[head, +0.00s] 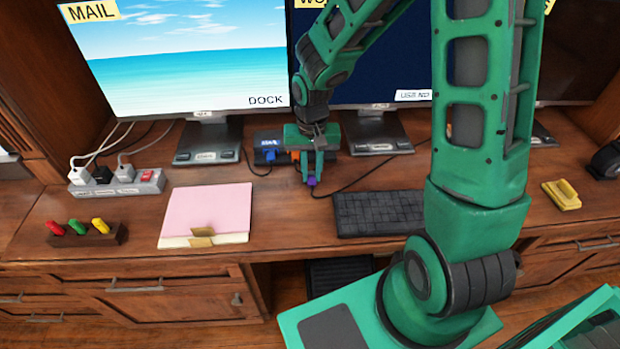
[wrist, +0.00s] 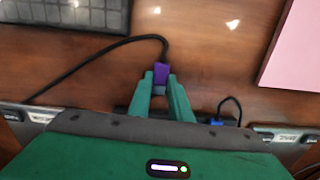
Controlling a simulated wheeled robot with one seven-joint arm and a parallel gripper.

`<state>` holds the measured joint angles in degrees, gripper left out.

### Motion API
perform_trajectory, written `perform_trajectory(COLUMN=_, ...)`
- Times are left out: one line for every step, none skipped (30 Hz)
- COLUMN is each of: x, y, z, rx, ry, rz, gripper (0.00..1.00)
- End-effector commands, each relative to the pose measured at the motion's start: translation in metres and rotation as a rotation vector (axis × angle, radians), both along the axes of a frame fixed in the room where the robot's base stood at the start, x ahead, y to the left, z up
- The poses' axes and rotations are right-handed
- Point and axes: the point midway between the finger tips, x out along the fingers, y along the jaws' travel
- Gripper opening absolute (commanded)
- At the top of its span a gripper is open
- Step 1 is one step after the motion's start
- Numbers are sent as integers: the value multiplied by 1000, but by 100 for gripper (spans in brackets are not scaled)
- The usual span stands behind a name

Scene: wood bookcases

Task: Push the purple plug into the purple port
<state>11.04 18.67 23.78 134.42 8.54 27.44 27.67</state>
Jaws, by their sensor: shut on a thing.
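My gripper (head: 313,172) is low over the desk, in front of the dark dock box (head: 268,143) at the foot of the monitors. In the wrist view its two green fingers (wrist: 164,84) are closed on the purple plug (wrist: 161,72). The plug also shows as a small purple spot below the fingers in the head view (head: 311,181). A black cable runs from the plug across the desk. A blue plug (head: 270,154) and an orange piece (head: 295,155) show at the dock's front. I cannot see the purple port; my gripper covers part of the dock.
A black keyboard (head: 380,212) lies right of my gripper, and a pink paper stack (head: 208,210) lies left. Monitor stands (head: 209,143) rise behind. A power strip (head: 118,184) and a block with coloured pieces (head: 86,234) are at the left. Bare desk lies between papers and keyboard.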

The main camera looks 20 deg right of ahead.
Motion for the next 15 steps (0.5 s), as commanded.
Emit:
perform_trajectory(x=0, y=0, z=0, rx=0, ry=0, rz=0, gripper=0)
perform_trajectory(x=0, y=0, z=0, rx=0, ry=0, rz=0, gripper=0)
perform_trajectory(x=0, y=0, z=0, rx=0, ry=0, rz=0, gripper=0)
perform_trajectory(x=0, y=0, z=0, rx=0, ry=0, rz=0, gripper=0)
perform_trajectory(x=0, y=0, z=0, rx=0, ry=0, rz=0, gripper=0)
perform_trajectory(x=0, y=0, z=0, rx=0, ry=0, rz=0, gripper=0)
perform_trajectory(x=0, y=0, z=0, rx=0, ry=0, rz=0, gripper=0)
perform_trajectory(x=0, y=0, z=1, rx=0, ry=-1, rz=0, gripper=0)
perform_trajectory(x=0, y=0, z=2, rx=0, ry=-1, rz=0, gripper=0)
perform_trajectory(x=0, y=0, z=3, rx=0, ry=-1, rz=0, gripper=0)
perform_trajectory(x=1, y=0, z=4, rx=0, ry=-1, rz=0, gripper=0)
perform_trajectory(x=1, y=0, z=6, rx=-1, ry=-2, rz=0, gripper=0)
perform_trajectory(x=1, y=0, z=9, rx=0, ry=-3, rz=0, gripper=0)
perform_trajectory(x=1, y=0, z=11, rx=0, ry=-3, rz=0, gripper=0)
perform_trajectory(x=1, y=0, z=16, rx=0, ry=-4, rz=0, gripper=0)
